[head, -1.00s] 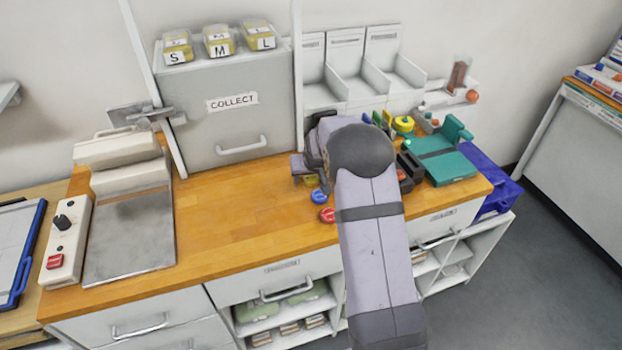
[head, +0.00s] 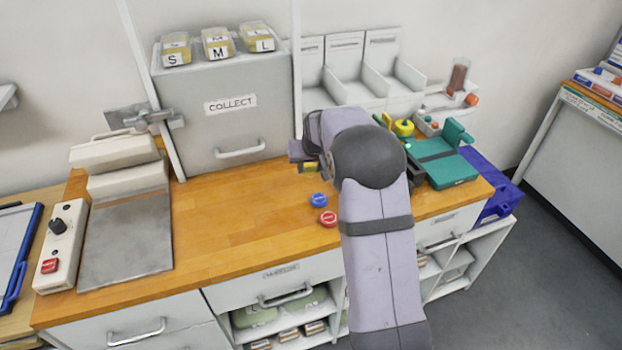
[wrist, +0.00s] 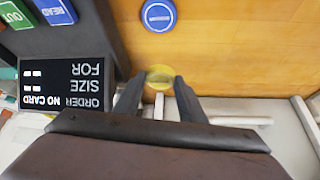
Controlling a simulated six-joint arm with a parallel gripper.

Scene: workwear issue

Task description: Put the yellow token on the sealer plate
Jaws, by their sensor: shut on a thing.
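The yellow token (wrist: 160,77) is between the two fingertips of my gripper (wrist: 158,84) in the wrist view. My gripper is shut on it. The sealer plate (head: 125,245) is the bare grey metal plate at the left of the counter, in front of the cream sealer bar. My gripper is well to the right of it.
A blue token (head: 318,200) and a red token (head: 328,218) lie on the counter (head: 235,215). The counter between them and the plate is clear. The COLLECT cabinet (head: 225,125) stands behind. A control box (head: 62,245) with knob and red button flanks the plate.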

